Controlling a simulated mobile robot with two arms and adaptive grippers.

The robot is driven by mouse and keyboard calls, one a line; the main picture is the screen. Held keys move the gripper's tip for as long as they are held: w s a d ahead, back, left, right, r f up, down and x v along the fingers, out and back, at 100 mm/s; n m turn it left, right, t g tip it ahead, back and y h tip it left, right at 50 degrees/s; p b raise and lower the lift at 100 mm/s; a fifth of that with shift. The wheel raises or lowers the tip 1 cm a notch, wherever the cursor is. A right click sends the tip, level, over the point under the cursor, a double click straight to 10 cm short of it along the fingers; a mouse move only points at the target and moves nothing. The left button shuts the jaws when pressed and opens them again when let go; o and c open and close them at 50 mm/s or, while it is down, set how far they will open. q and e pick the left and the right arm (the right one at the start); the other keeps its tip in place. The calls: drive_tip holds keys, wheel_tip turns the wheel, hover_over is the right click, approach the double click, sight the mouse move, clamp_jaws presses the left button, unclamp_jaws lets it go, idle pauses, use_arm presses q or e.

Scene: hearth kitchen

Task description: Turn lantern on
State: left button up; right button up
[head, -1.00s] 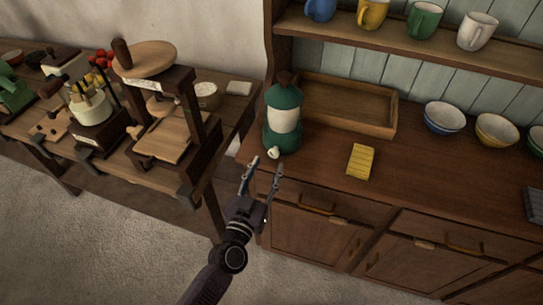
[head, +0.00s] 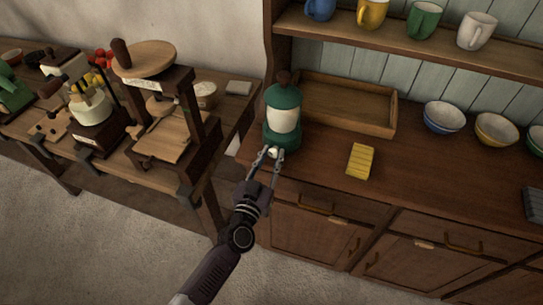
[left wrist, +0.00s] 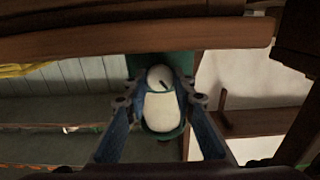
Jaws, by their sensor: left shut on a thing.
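The green lantern (head: 284,97) with a white globe stands upright on the wooden cabinet top, near its left end. Its small white knob (head: 272,152) faces the front, low on the base. My left gripper (head: 271,156) reaches up from below, its fingers on either side of the knob and shut on it. In the left wrist view, the round white knob (left wrist: 159,76) with a dark mark sits between the fingertips, and the lantern's white globe (left wrist: 160,112) shows beyond it. The globe looks plain white, with no clear glow. My right gripper is in neither view.
A wooden tray (head: 345,105) stands right behind the lantern. Mugs (head: 373,14) stand on the shelf above. A wooden press (head: 165,110) is on the left table.

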use_arm(q)
drive_tip(key=shift+n, duration=0.4)
clamp_jaws()
drive_tip(key=n, duration=0.4)
drive_tip(key=shift+a+n+b, duration=0.1)
drive_tip(key=shift+n+b, duration=0.3)
drive_tip(key=n+b, duration=0.1)
drive_tip(key=n, duration=0.4)
drive_tip(key=o, duration=1.1)
unclamp_jaws()
